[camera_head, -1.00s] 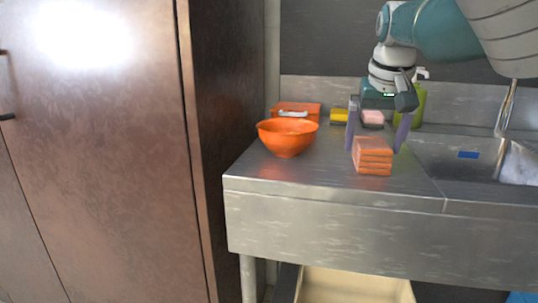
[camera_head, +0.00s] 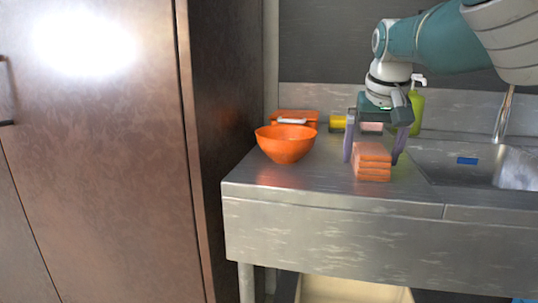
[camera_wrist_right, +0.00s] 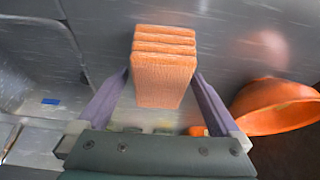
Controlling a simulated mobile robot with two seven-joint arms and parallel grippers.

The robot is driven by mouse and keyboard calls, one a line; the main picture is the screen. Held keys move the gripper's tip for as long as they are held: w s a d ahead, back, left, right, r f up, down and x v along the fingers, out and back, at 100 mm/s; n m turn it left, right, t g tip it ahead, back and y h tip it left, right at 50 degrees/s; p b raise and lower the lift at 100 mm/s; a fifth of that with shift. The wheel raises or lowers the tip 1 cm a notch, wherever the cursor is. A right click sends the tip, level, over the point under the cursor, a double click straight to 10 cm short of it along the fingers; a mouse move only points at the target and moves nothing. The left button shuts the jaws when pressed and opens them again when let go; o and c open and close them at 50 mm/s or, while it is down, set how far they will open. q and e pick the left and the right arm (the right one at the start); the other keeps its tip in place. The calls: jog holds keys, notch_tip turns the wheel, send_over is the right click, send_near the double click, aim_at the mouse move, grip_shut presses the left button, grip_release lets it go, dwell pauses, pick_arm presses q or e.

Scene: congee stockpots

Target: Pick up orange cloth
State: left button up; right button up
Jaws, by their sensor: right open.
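The orange cloth (camera_head: 373,163) is a folded stack lying on the steel counter (camera_head: 310,186), left of the sink. My right gripper (camera_head: 373,160) is open, with its purple-grey fingers on either side of the cloth in the head view. In the right wrist view the cloth (camera_wrist_right: 163,66) lies between and just beyond the open fingers of my right gripper (camera_wrist_right: 166,80), with a gap on both sides. I cannot tell how far the fingertips are above the counter. My left gripper is not in view.
An orange bowl (camera_head: 286,144) stands to the left of the cloth. An orange box (camera_head: 296,117), a yellow item (camera_head: 338,122) and a green pump bottle (camera_head: 417,110) stand along the back. The sink (camera_head: 470,165) holds a blue item (camera_head: 467,161). A tall brown cabinet (camera_head: 95,170) is at left.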

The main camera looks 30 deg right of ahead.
aim_at(372, 148)
jog(key=c, duration=1.4)
jog(key=shift+r, duration=0.2)
notch_tip(372, 148, up, 20)
jog(key=p, duration=2)
